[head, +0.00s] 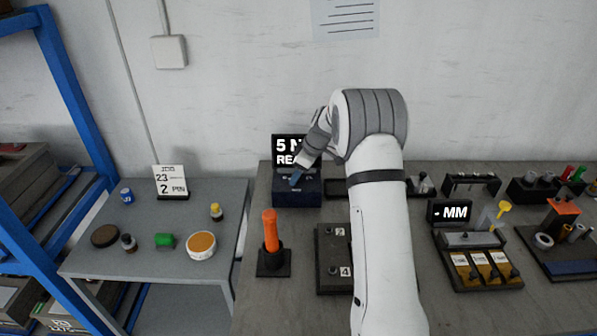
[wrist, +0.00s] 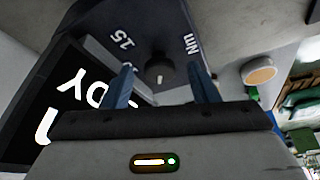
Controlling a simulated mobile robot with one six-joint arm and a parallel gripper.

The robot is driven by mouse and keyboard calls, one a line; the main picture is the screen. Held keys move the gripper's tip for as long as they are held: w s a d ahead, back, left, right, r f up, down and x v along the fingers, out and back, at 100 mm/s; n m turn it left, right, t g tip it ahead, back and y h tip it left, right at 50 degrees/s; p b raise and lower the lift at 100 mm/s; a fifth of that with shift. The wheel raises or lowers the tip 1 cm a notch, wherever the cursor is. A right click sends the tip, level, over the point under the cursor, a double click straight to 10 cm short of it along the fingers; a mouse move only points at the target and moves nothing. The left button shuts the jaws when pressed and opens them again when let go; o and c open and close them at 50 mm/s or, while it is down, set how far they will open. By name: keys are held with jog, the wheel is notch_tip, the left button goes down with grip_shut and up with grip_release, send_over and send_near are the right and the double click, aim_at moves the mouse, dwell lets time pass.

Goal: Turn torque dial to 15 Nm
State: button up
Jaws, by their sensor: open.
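The torque unit is a dark box (head: 310,200) on the bench, with a lit black display (head: 285,143) behind it reading "5 N" and "REA", the rest hidden by my arm. In the wrist view the dark round torque dial (wrist: 160,70) shows on its panel (wrist: 155,38), with a small white mark on its near side. The panel label "15" lies to the dial's upper left and "Nm" to its upper right. My gripper (wrist: 161,72) is open, its blue fingers on either side of the dial in the picture, with visible gaps. In the head view my gripper (head: 296,180) is over the box.
An orange-handled tool (head: 270,230) stands in front of the box. A numbered dark block (head: 330,265) lies to the right, partly behind my arm. A side table (head: 125,255) at left holds small containers.

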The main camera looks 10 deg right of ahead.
jog(key=c, duration=1)
